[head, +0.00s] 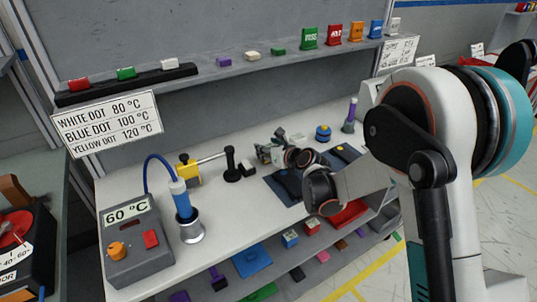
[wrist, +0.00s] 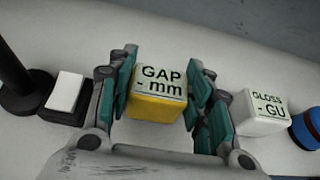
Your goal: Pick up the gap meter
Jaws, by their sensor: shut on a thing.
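The gap meter (wrist: 157,107) is a small yellow block with a pale top marked "GAP - mm". It sits between the teal-padded fingers of my gripper (wrist: 160,92) in the wrist view. The gripper is shut on it, with one finger at each side. In the head view my gripper (head: 273,150) is over the back of the white bench, and the gap meter cannot be made out there. Whether it touches the bench is hard to tell.
A white gloss meter (wrist: 263,112) stands just right of the gripper, with a blue round object (wrist: 307,129) beyond. A black stand (wrist: 18,85) and a black-and-white block (wrist: 66,92) are close on the left. A shelf (head: 230,75) runs behind the bench.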

